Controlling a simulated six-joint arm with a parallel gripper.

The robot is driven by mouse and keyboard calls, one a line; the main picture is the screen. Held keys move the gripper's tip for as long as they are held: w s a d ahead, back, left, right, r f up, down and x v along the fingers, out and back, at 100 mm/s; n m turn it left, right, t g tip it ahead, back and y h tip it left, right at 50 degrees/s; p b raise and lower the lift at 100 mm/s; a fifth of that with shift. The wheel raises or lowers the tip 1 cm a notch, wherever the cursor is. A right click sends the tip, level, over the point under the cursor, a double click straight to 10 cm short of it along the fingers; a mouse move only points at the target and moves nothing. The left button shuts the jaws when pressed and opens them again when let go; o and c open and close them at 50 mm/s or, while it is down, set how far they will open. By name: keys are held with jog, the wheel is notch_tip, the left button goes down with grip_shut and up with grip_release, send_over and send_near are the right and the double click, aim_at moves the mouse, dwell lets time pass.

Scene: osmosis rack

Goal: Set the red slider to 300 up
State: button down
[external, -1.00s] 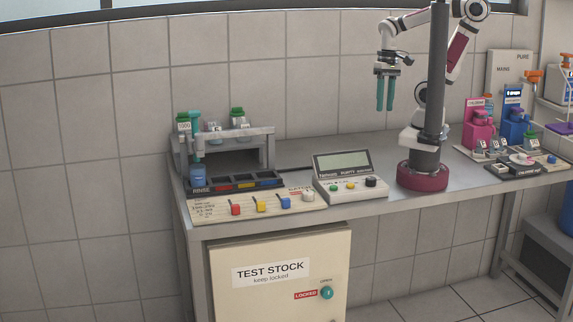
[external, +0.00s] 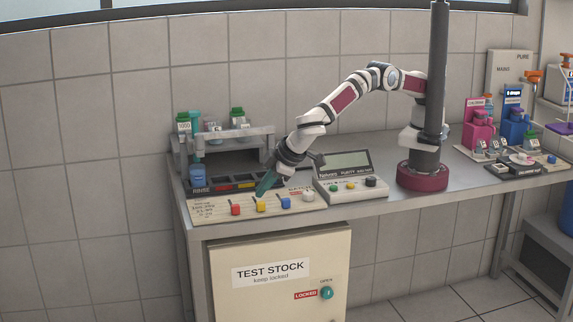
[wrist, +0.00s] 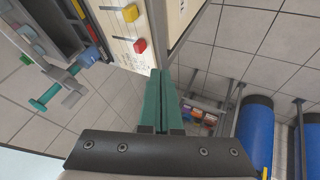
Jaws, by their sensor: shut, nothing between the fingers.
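The red slider (external: 235,209) is a small red knob at the left of the cream panel (external: 208,213) near the bench's front edge. In the wrist view the red slider (wrist: 139,46) sits on the panel just beyond and left of my fingertips. My gripper (external: 259,195) is shut and empty, its green fingers tilted down over the panel near the yellow slider (external: 261,206), right of the red one. The shut fingers of my gripper (wrist: 160,72) also show in the wrist view. The panel's scale marks are too small to read.
A blue slider (external: 286,202) and a white knob (external: 308,195) follow to the right on the panel. A rinse tray (external: 211,190) and a grey rack (external: 262,138) with bottles stand behind it. A purity meter (external: 350,190) stands at the right.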

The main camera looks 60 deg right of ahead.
jog(key=shift+s+a+f, duration=0.2)
jog(key=shift+s+a, duration=0.1)
jog(key=shift+s, duration=0.05)
send_near(234, 217)
jog(key=x, duration=0.5)
jog(key=shift+d, duration=0.1)
jog(key=shift+w, duration=0.1)
jog(key=w+d, duration=0.6)
jog(key=shift+w+d, duration=0.3)
jog(key=shift+d, duration=0.05)
